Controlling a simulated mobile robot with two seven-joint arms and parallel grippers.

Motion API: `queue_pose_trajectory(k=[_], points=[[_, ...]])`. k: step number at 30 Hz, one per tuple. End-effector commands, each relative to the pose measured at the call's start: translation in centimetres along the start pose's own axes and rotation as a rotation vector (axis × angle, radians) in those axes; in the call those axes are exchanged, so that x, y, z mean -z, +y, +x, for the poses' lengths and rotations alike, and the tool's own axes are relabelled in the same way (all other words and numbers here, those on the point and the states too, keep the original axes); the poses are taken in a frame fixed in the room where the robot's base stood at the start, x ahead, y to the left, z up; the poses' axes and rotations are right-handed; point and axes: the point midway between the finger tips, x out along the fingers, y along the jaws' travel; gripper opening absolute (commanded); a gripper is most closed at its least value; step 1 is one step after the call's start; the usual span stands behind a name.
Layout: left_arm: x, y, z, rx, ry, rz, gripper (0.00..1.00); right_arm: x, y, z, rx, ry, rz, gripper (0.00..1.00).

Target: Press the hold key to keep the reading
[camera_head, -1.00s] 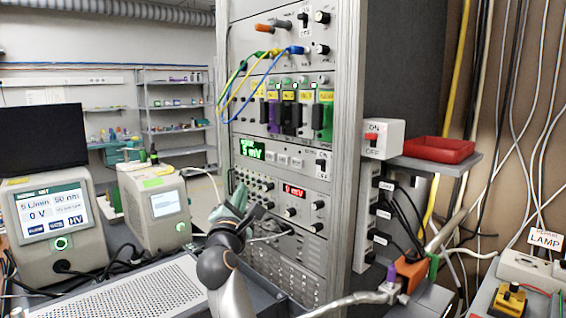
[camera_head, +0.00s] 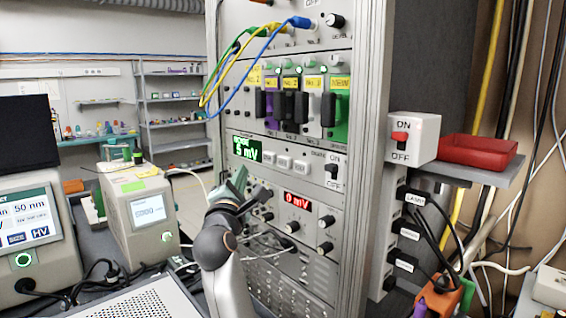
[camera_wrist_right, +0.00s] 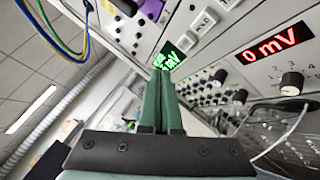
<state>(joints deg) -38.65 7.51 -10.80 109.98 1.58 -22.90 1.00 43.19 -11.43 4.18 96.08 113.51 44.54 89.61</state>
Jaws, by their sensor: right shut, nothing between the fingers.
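A meter panel in the rack has a green display (camera_head: 247,150) reading about 5 mV. Right of it is a row of small white keys (camera_head: 285,161); their labels are too small to tell which is hold. In the right wrist view the keys (camera_wrist_right: 205,22) lie up and right of the green display (camera_wrist_right: 171,58). My right gripper (camera_head: 238,181) is shut and empty, in front of the rack, just below the display in the picture. In the right wrist view its green fingertips (camera_wrist_right: 162,74) are together, pointing toward the display's lower edge. My left gripper is not in view.
Below the meter is a red display (camera_head: 297,200) reading 0 mV, with black knobs around it. Blue and yellow cables (camera_head: 245,62) loop above the meter. A toggle switch (camera_head: 333,168) is right of the keys. An ON/OFF box (camera_head: 412,137) is on the rack's side.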

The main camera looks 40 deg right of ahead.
Motion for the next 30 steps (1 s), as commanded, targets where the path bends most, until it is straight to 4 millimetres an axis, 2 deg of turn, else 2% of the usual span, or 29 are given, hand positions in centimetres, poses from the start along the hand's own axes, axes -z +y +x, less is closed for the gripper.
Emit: queue_pose_trajectory(k=[11,22,30], points=[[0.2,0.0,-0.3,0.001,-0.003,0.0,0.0,-0.4,-0.3,0.6,0.001,-0.001,-0.002,0.0],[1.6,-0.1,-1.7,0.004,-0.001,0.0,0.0,-3.1,-2.8,4.1,0.001,-0.003,-0.005,0.0],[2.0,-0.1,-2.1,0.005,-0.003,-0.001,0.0,-4.2,-4.2,5.8,0.001,0.0,-0.002,0.0]])
